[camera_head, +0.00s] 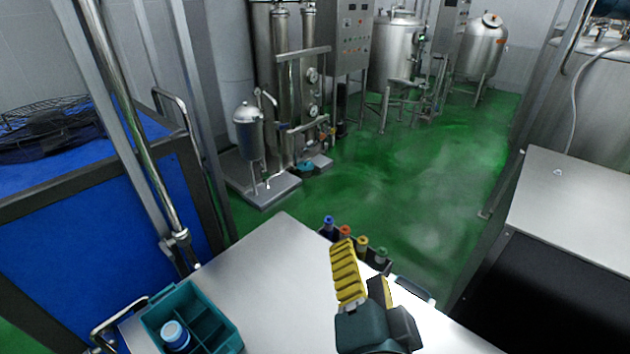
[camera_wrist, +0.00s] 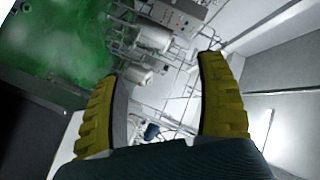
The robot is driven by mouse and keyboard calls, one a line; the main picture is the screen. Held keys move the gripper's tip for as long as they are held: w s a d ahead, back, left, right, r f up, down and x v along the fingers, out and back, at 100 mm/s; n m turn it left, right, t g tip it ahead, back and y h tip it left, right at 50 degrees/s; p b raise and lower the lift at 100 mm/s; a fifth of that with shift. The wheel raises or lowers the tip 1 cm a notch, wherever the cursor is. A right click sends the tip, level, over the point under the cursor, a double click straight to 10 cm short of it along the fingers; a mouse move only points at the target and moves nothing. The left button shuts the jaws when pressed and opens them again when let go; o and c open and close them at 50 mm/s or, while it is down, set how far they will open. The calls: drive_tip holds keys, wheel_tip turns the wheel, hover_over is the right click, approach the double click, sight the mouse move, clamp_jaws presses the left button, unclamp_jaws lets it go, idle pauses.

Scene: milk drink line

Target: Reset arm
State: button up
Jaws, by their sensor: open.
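My gripper (camera_head: 364,283) is raised over the right part of the white table in the head view, with its yellow ridged fingers pointing up. In the wrist view my gripper (camera_wrist: 160,95) shows two yellow fingers spread wide apart, with nothing between them. The room's machines and floor show beyond the fingers there, tilted.
A teal divided crate (camera_head: 215,322) on the white table (camera_head: 262,262) holds a bottle with a white and blue cap (camera_head: 175,336). Several bottles with coloured caps (camera_head: 362,243) stand in a dark rack at the table's far edge. A steel-topped cabinet (camera_head: 575,205) is at right. Mid-table is clear.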

drive_tip(key=s+r+n+t, duration=0.3)
drive_tip(key=s+r+n, duration=0.15)
drive_tip(key=r, duration=0.25)
drive_tip(key=s+r+n+t, duration=0.3)
drive_tip(key=r+n, duration=0.3)
drive_tip(key=r, duration=0.1)
wheel_tip(320, 180, up, 21)
drive_tip(key=p, duration=2.1)
drive_tip(key=shift+w+h, duration=0.3)
drive_tip(key=shift+a+f, duration=0.1)
